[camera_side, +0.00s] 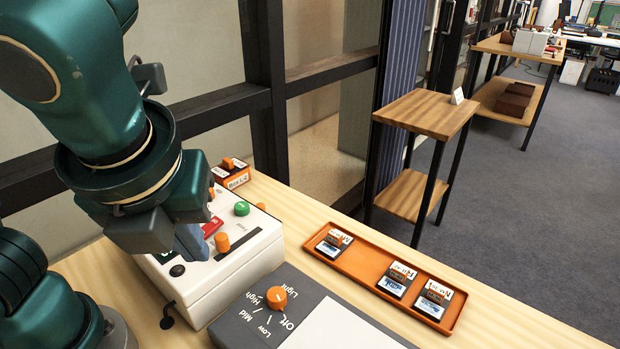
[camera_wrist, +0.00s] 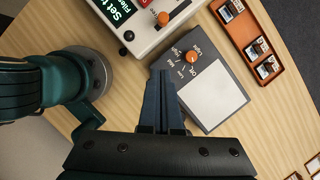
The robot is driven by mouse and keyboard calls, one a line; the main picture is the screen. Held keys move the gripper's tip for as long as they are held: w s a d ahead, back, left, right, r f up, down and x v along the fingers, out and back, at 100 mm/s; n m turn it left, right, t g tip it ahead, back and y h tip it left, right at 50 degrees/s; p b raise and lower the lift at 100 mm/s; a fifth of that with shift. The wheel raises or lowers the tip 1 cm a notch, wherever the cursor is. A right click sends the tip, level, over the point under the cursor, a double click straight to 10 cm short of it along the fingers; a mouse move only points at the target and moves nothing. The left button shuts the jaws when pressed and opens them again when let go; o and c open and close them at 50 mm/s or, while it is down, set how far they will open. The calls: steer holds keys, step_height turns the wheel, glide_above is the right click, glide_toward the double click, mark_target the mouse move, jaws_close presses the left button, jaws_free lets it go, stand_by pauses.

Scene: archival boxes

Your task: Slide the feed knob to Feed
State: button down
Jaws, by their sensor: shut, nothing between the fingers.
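The white machine (camera_side: 238,272) stands on the wooden table and carries an orange knob (camera_side: 222,242) on a slot in its top, at the front right. I take this as the feed knob; its label is too small to read. The same knob shows at the top of the wrist view (camera_wrist: 163,18). My gripper (camera_side: 192,243) is shut and empty, just left of the knob in the side view, and hides part of the machine's top. In the wrist view my shut fingers (camera_wrist: 163,78) point toward the machine, with a gap between tips and knob.
A grey panel with an orange Off/Low/Mid/Light dial (camera_side: 276,297) sits in front of the machine. A green button (camera_side: 242,208) and a red part (camera_side: 213,227) are on the machine. An orange tray (camera_side: 362,262) with small labelled blocks lies right.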

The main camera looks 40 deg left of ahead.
steer(key=x, duration=0.8)
steer(key=shift+s, duration=0.1)
steer(key=shift+w+a, duration=1.35)
steer(key=shift+w, duration=0.1)
glide_above(255, 238)
steer(key=s+d, duration=0.1)
steer(key=shift+s+d, duration=0.15)
steer(key=s+d, duration=0.3)
steer(key=shift+d, duration=0.1)
steer(key=v, duration=1)
steer(key=shift+a, duration=0.2)
